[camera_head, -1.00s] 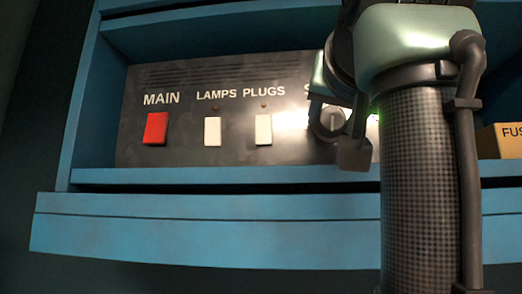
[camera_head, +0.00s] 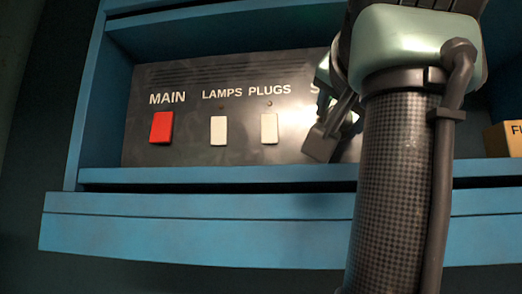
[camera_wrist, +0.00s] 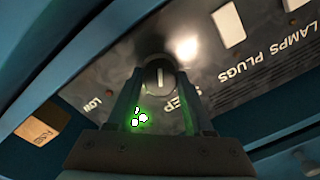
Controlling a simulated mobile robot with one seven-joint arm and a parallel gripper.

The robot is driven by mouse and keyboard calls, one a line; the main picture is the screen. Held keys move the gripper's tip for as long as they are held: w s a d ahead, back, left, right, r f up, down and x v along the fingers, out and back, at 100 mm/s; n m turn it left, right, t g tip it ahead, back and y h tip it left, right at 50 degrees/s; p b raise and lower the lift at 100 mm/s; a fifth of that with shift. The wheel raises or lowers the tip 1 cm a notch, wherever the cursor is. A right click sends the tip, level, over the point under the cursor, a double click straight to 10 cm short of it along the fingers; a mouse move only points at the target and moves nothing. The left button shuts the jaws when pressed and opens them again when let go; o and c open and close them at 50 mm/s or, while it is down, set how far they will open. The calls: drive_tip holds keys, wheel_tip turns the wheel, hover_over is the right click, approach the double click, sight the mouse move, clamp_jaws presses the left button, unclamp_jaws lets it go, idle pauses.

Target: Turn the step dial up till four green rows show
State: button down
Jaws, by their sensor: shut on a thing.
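The step dial (camera_wrist: 159,76) is a round dark knob with a pale pointer mark, seen between my two fingers in the wrist view. My gripper (camera_wrist: 158,90) is shut on it, one finger on each side. In the head view my gripper (camera_head: 330,128) covers the dial and most of its label. Glowing green lights (camera_wrist: 140,118) show beside the dial in the wrist view, bright with a green halo. The gripper body cuts off that area, so I cannot tell how many rows are lit.
The dark panel (camera_head: 190,85) carries a red MAIN switch (camera_head: 161,127) and white LAMPS (camera_head: 219,130) and PLUGS (camera_head: 269,128) switches. A blue shelf ledge (camera_head: 200,232) runs below. A tan box (camera_head: 504,138) stands at the right.

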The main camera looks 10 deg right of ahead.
drive_tip(key=shift+c, duration=1.4)
unclamp_jaws()
drive_tip(key=b+v, duration=0.5)
drive_tip(key=v, duration=0.8)
